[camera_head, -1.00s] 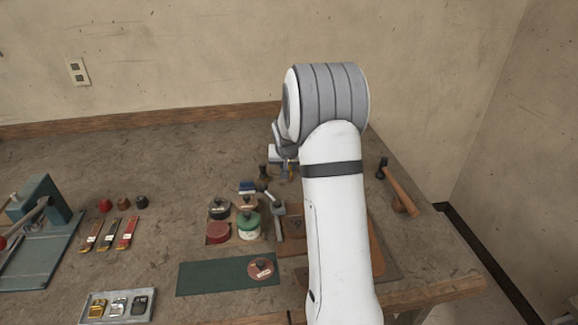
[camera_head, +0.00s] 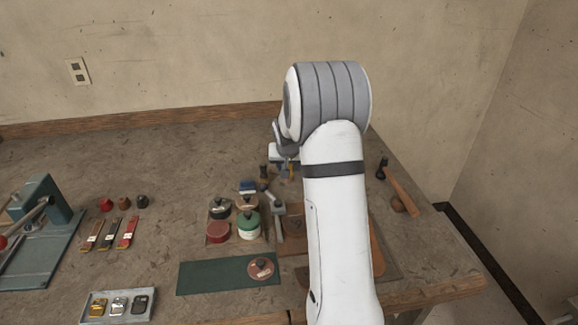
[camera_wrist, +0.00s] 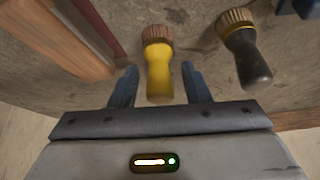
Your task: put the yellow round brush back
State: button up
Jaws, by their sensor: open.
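The yellow round brush (camera_wrist: 159,75) has a yellow handle and a brown bristle ring. In the wrist view it stands on its bristles on the bench, handle toward the camera. My gripper (camera_wrist: 160,72) is open, with one dark finger on each side of the handle. Gaps show between handle and fingers, so it is not gripped. A black round brush (camera_wrist: 248,58) stands to the right, outside the fingers. In the head view my gripper (camera_head: 284,168) is small and partly hidden by my wrist; a bit of yellow shows beside it.
An orange-brown block (camera_wrist: 50,38) lies close left of the fingers in the wrist view. A hammer (camera_head: 400,190) lies right. The back of the bench is clear.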

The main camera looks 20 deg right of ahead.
jog(key=v, duration=1.2)
jog(key=s+a+n+g, duration=0.1)
jog(key=s+a, duration=0.4)
jog(key=s, duration=0.5)
jog(key=s+a+n+y, duration=0.1)
jog(key=s+a+n, duration=0.1)
jog(key=s+a, duration=0.4)
jog(key=s+a+n+g+y, duration=0.1)
jog(key=s+a, duration=0.4)
jog(key=s, duration=1)
jog(key=shift+a+f+n+g, duration=0.3)
jog(key=shift+n, duration=0.2)
jog(key=shift+r, duration=0.15)
jog(key=shift+r, duration=0.3)
